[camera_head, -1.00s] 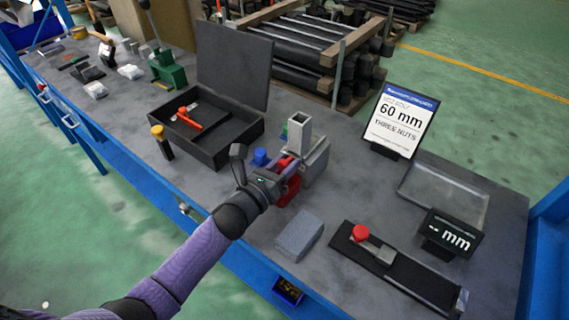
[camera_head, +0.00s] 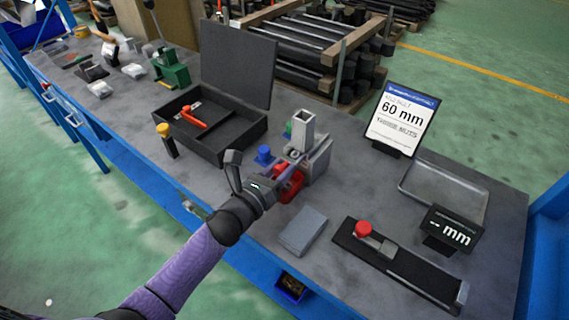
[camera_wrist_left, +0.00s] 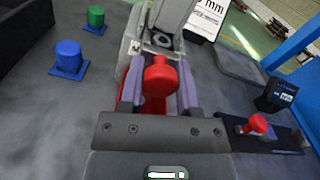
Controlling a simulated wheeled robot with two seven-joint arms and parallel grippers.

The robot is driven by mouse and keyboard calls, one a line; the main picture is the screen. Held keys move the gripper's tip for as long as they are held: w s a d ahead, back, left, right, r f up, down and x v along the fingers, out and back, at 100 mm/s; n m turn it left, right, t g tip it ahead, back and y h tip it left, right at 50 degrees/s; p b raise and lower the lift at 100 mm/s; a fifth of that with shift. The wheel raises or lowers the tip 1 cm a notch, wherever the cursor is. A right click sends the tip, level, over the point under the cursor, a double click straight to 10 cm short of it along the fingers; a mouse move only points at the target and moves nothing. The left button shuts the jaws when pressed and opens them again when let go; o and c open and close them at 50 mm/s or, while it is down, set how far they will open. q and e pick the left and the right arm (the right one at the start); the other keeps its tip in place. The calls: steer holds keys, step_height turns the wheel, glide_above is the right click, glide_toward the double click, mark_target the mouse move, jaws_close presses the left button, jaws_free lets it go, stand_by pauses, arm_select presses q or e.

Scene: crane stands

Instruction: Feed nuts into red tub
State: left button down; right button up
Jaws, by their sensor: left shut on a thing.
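My left gripper (camera_wrist_left: 160,85) is shut on a red knob (camera_wrist_left: 159,72) in front of the grey feeder. In the head view my left gripper (camera_head: 289,176) reaches the front of this feeder (camera_head: 318,158), which has an upright square tube. A red body, apparently the red tub (camera_head: 291,190), stands below the gripper, largely hidden by it; its inside cannot be seen. A dark ring shape (camera_wrist_left: 162,40) shows on the feeder beyond the knob; I cannot tell whether it is a nut. My right gripper is not in view.
A blue knob (camera_head: 264,154) stands left of the feeder, with a green one behind. An open black case (camera_head: 240,140) is farther left. A grey block (camera_head: 303,230) and a red-knobbed black gauge (camera_head: 400,272) lie in front and right. The sign (camera_head: 402,117) reads 60 mm, three nuts.

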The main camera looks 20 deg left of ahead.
arm_select(q)
steer(key=shift+v, duration=0.8)
steer(key=shift+f, duration=0.1)
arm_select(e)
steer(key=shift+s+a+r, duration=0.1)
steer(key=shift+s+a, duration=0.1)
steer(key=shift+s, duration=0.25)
arm_select(q)
steer(key=c, duration=0.6)
jaws_free()
steer(key=o, duration=0.3)
steer(key=shift+s+a, duration=0.1)
steer(key=shift+s, duration=0.1)
steer(key=p+v, duration=0.1)
steer(key=v, duration=0.8)
steer(key=shift+s+a, duration=0.15)
steer(key=shift+s, duration=0.2)
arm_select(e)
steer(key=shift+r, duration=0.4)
